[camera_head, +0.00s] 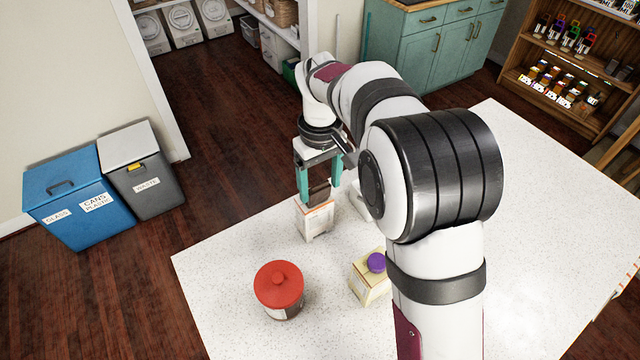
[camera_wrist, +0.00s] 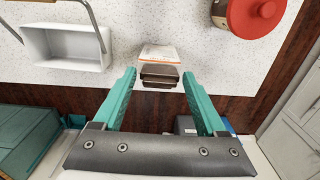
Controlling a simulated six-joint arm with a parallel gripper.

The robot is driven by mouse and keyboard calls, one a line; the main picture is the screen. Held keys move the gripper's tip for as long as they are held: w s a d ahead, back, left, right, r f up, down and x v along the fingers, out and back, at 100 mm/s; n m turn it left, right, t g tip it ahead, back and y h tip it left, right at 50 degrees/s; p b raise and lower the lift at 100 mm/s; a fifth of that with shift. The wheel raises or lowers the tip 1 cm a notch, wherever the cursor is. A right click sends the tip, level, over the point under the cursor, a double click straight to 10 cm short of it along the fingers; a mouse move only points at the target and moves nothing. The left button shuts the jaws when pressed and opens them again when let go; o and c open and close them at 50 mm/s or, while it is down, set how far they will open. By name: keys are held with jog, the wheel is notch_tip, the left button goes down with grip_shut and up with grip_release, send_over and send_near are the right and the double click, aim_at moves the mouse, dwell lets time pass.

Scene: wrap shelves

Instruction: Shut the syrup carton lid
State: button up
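A white carton with an orange stripe (camera_head: 316,220) stands upright on the counter, near its far edge. A dark brown lid (camera_head: 319,194) shows at its top and seems raised at the side nearer my gripper; its exact angle is hard to tell. In the wrist view the carton (camera_wrist: 160,52) and brown lid (camera_wrist: 160,76) lie ahead, between the lines of my fingers. My gripper (camera_head: 319,187) points down above the carton, its teal fingers apart on either side of the lid. In the wrist view my gripper (camera_wrist: 160,84) is open, with visible gaps beside the lid.
A red lidded canister (camera_head: 279,288) and a cream carton with a purple cap (camera_head: 370,278) stand nearer on the speckled counter (camera_head: 225,262). A white basket with a handle (camera_wrist: 68,48) is beside the white carton. The counter left of the canister is clear.

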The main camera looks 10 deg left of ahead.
jog(key=c, duration=0.3)
jog(key=shift+w+a, duration=0.5)
jog(key=shift+w, duration=0.05)
jog(key=shift+w+a, duration=0.15)
jog(key=shift+a, duration=0.05)
jog(key=shift+w+a+r, duration=0.15)
jog(key=shift+w, duration=0.1)
